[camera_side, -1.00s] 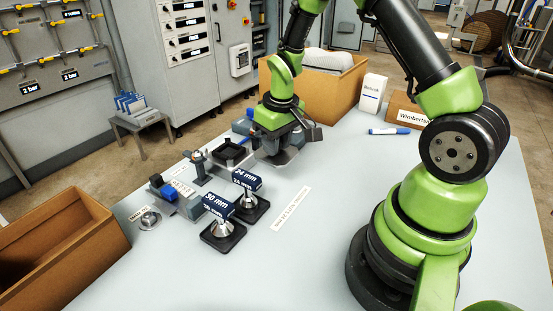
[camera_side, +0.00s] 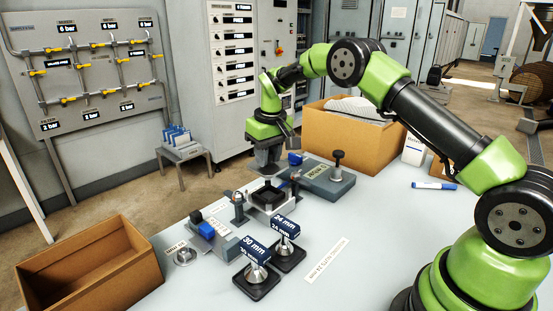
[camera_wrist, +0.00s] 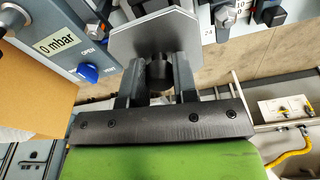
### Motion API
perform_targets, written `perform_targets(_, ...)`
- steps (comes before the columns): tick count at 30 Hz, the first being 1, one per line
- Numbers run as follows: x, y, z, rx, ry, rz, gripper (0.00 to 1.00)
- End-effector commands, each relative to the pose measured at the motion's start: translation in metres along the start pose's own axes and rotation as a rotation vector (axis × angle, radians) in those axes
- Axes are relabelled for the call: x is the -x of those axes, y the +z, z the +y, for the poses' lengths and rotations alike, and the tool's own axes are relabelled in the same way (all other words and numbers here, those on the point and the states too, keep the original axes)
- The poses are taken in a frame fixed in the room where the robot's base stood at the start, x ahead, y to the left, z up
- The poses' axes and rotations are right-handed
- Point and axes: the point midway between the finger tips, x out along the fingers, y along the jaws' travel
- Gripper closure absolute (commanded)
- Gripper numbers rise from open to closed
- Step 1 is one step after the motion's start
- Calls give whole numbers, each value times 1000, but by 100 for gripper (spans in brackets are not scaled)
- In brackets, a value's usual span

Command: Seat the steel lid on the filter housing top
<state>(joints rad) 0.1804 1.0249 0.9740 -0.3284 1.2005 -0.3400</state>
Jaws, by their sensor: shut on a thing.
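The steel lid (camera_wrist: 150,35) is a flat grey plate with cut corners. My gripper (camera_wrist: 158,78) is shut on the dark knob of the lid, with a finger on each side. In the side view my gripper (camera_side: 269,142) holds the lid (camera_side: 266,157) in the air, above and behind the filter housing. The filter housing (camera_side: 268,197) appears as a black square-topped fixture on the table, with its top uncovered. The lid and housing look apart. In the wrist view the plate hides what lies beneath it.
A grey unit (camera_side: 326,182) with a dark knob stands right of the housing. A blue valve knob (camera_wrist: 88,73) sits near a "0 mbar" display (camera_wrist: 56,40). Labelled 30 mm (camera_side: 257,272) and 24 mm (camera_side: 287,250) stands are in front. Cardboard boxes (camera_side: 355,131) flank the table.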

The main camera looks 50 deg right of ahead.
Motion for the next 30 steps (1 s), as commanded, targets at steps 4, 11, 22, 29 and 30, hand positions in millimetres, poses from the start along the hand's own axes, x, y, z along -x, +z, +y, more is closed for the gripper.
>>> perform_targets(4,-11,1,0,1,0,-2,100)
perform_targets(11,-34,4,0,0,0,-1,100)
perform_targets(22,-49,6,0,0,0,1,100)
perform_targets(29,-48,6,0,0,0,2,100)
perform_targets(30,-48,6,0,0,0,2,100)
